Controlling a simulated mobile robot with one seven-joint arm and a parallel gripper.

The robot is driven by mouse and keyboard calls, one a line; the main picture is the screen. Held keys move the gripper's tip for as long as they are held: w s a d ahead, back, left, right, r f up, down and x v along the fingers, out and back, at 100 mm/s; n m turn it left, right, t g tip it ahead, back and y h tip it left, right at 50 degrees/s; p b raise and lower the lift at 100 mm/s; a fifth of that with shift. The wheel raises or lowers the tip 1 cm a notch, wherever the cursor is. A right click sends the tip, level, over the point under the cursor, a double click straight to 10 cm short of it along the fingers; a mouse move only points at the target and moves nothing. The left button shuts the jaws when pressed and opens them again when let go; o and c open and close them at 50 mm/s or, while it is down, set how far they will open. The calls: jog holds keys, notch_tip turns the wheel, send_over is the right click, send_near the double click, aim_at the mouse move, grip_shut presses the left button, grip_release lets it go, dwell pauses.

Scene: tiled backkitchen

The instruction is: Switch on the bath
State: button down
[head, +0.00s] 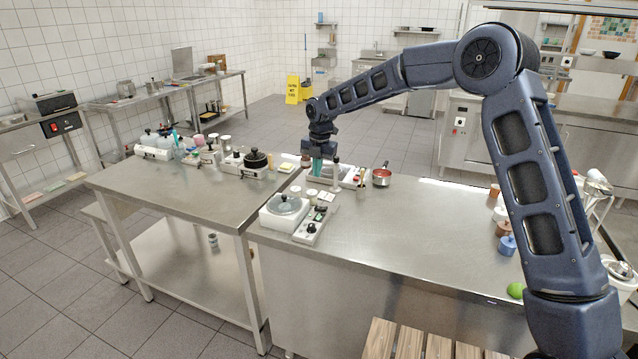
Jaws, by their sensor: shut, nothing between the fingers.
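A white unit with a round, clear-lidded vessel (285,206) stands on the near steel counter and looks like the bath. A narrow white control box (313,229) with a dark knob (311,227) sits at its right front; I cannot read its markings or tell whether it is on. My gripper (317,172) points down beyond the unit, up and right of the lid in the picture, apart from the knob. It looks shut and empty, though its tips are small and hard to separate from the teal item behind or beside them.
A black pot (256,159) on a white base stands on the left table (185,190). A red pan (381,177) and small containers crowd the area around my gripper. The right counter's middle (420,230) is clear. A blue bottle (507,246) and green ball (516,290) lie further right.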

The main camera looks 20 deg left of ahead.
jog(key=shift+a+r, duration=0.1)
jog(key=shift+r, duration=0.8)
jog(key=w+d+r+m+t, duration=0.15)
jog(key=d+r+m, duration=0.3)
jog(key=d, duration=0.45)
jog(key=w+d+r+m, duration=0.25)
jog(key=d+r, duration=0.25)
jog(key=d, duration=0.4)
jog(key=s+d+r+m+t, duration=0.1)
jog(key=s+d+r+m, duration=0.15)
jog(key=d+m, duration=0.45)
jog(key=s+d+r+m, duration=0.2)
jog(key=s+d, duration=0.1)
jog(key=d, duration=0.9)
jog(key=s+d+r+m+t, duration=0.1)
jog(key=s+d+r+m, duration=0.3)
jog(key=d, duration=0.5)
jog(key=s+d+f+m, duration=0.3)
jog(key=s+d+m, duration=0.5)
jog(key=d, duration=0.1)
jog(key=s+d+f+m+t+h, duration=0.1)
jog(key=s+d+f+m, duration=0.2)
jog(key=s+d+m, duration=0.5)
jog(key=shift+s+d+f, duration=0.15)
jog(key=shift+s+d, duration=0.6)
jog(key=shift+d, duration=0.15)
